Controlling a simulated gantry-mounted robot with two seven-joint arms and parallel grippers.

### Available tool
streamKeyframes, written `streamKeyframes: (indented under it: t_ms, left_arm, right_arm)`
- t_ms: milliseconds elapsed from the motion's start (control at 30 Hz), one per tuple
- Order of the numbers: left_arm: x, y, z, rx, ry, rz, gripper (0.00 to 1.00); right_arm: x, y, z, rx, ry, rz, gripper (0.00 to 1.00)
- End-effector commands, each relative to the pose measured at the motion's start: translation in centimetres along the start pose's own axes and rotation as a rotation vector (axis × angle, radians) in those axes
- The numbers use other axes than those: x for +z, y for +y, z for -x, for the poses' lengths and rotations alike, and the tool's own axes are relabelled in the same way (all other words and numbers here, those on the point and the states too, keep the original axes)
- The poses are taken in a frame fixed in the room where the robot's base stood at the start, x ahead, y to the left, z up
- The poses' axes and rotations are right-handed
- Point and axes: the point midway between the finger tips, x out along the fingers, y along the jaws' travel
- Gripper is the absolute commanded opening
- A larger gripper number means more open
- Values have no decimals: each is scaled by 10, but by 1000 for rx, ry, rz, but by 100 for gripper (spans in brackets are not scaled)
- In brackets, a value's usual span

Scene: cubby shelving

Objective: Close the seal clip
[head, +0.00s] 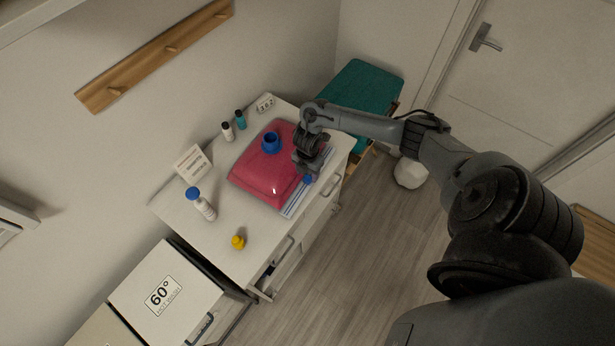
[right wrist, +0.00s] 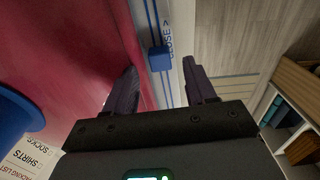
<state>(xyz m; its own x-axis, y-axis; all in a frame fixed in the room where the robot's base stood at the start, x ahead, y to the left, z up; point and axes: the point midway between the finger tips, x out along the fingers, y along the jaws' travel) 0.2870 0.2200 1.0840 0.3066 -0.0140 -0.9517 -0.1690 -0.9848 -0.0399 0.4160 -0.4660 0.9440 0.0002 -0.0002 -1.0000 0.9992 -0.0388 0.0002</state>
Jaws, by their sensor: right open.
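A red bag (head: 262,177) lies flat on the white cabinet top. A white strip with blue lines runs along its right edge, and a blue clip (head: 308,179) sits on that strip. In the right wrist view the blue clip (right wrist: 159,58) sits on the strip below the printed word "CLOSE >". My right gripper (head: 307,173) is over the strip at the bag's right edge. In the right wrist view the gripper (right wrist: 166,80) is open, with one finger on each side of the strip and the clip between and just beyond the tips. Contact cannot be told. My left gripper is not seen.
A blue cap (head: 271,141) stands up from the bag. Small bottles (head: 227,131), a white bottle with blue lid (head: 202,206), a yellow item (head: 238,242) and a sign card (head: 192,164) stand around it. The cabinet's front edge drops to the floor close by.

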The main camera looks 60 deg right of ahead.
Motion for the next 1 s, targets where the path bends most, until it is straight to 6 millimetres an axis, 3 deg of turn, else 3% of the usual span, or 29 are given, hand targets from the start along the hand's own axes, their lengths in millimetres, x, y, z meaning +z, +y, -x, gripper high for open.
streamKeyframes:
  t_ms: [233, 667, 1000]
  left_arm:
    - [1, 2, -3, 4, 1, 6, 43]
    - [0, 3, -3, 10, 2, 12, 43]
    - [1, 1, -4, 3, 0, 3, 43]
  right_arm:
    - [0, 0, -27, -1, 1, -2, 55]
    - [0, 0, -32, 0, 0, 0, 54]
    - [0, 0, -32, 0, 0, 0, 2]
